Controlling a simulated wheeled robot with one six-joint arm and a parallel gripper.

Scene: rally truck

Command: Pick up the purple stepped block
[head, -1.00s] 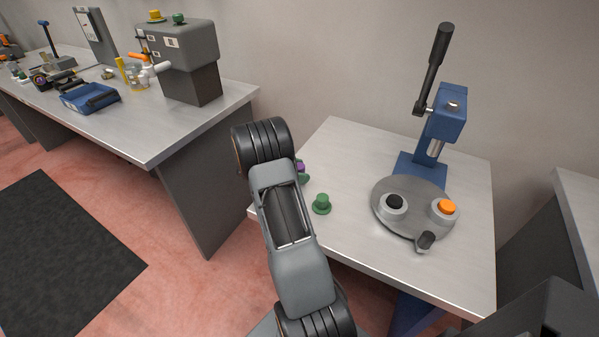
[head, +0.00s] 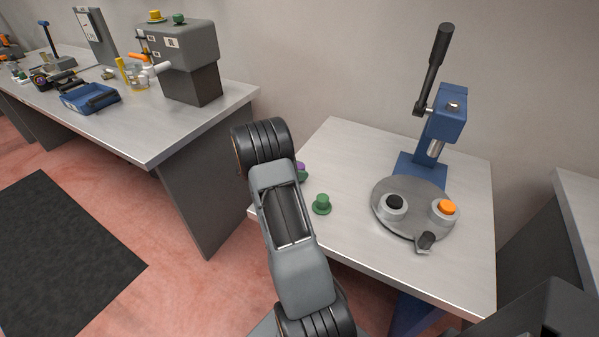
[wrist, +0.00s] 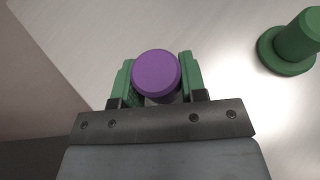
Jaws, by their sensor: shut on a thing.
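The purple stepped block (wrist: 157,74) sits between the two green fingers of my gripper (wrist: 157,80) in the wrist view. Its round top faces the camera, and its lower part is mostly hidden. My gripper is shut on it. In the head view my arm hides most of the gripper, and only a bit of the purple block (head: 300,166) shows beside the arm, above the left part of the small table. I cannot tell whether the block touches the table.
A green stepped block (head: 321,204) stands on the small table (head: 350,247), right of my gripper; it also shows in the wrist view (wrist: 293,42). A blue press (head: 441,125) with a round plate (head: 413,222) stands further right. A long bench (head: 180,136) is at the left.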

